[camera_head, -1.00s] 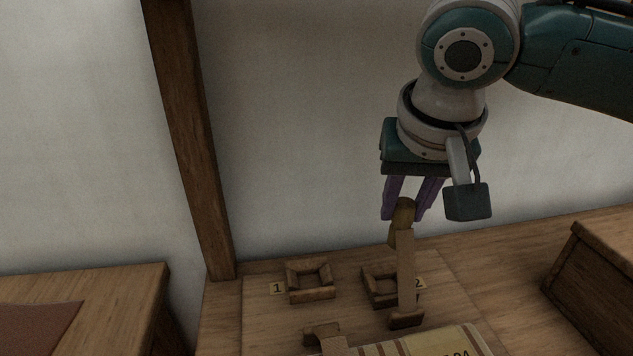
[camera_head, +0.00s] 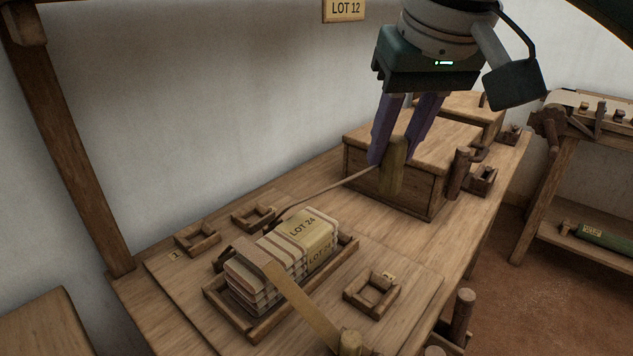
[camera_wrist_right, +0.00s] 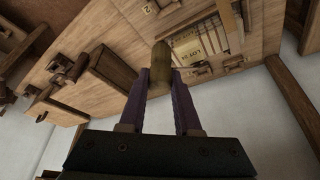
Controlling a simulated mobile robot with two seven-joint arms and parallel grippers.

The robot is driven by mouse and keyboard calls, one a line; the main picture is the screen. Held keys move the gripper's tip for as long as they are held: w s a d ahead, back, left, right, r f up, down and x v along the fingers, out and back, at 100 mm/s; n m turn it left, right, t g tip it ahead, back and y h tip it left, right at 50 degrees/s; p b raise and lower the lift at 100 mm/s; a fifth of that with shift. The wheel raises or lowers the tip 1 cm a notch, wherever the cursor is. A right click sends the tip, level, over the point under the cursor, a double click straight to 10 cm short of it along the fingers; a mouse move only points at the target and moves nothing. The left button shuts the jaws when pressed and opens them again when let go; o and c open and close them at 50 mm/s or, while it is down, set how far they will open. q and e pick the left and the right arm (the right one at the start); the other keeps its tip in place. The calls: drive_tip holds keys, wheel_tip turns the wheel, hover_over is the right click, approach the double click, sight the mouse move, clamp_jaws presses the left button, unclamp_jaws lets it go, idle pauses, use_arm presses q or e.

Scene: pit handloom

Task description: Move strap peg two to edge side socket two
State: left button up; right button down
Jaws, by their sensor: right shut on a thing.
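My right gripper (camera_head: 405,130) is shut on a tan wooden peg (camera_head: 393,172), held upright in front of a wooden box. The peg also shows between the purple fingers in the right wrist view (camera_wrist_right: 161,60). A thin strap (camera_head: 330,188) runs from near the peg left to the tray. Two square sockets, a left one (camera_head: 197,239) and a right one (camera_head: 254,217), sit empty at the back of the board. My left gripper is out of view.
A tray (camera_head: 346,248) holds a striped stack labelled LOT 24 (camera_head: 310,230). A second strap (camera_head: 305,303) crosses it to a peg (camera_head: 350,343) at the bottom edge. The box (camera_head: 370,182), posts (camera_head: 459,172) and small holders (camera_head: 483,180) stand to the right.

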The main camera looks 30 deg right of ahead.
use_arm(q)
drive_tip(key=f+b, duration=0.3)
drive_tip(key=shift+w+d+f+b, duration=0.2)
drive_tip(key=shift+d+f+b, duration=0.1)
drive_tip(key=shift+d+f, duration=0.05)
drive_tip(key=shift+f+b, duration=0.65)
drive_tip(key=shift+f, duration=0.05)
use_arm(e)
wheel_tip(320, 180, down, 19)
drive_tip(key=shift+d+r, duration=0.1)
drive_tip(key=shift+d, duration=0.05)
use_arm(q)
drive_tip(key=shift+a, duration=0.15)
use_arm(e)
drive_tip(key=shift+w+f, duration=0.1)
drive_tip(key=shift+f, duration=0.25)
drive_tip(key=shift+f, duration=0.1)
drive_tip(key=c, duration=0.6)
unclamp_jaws()
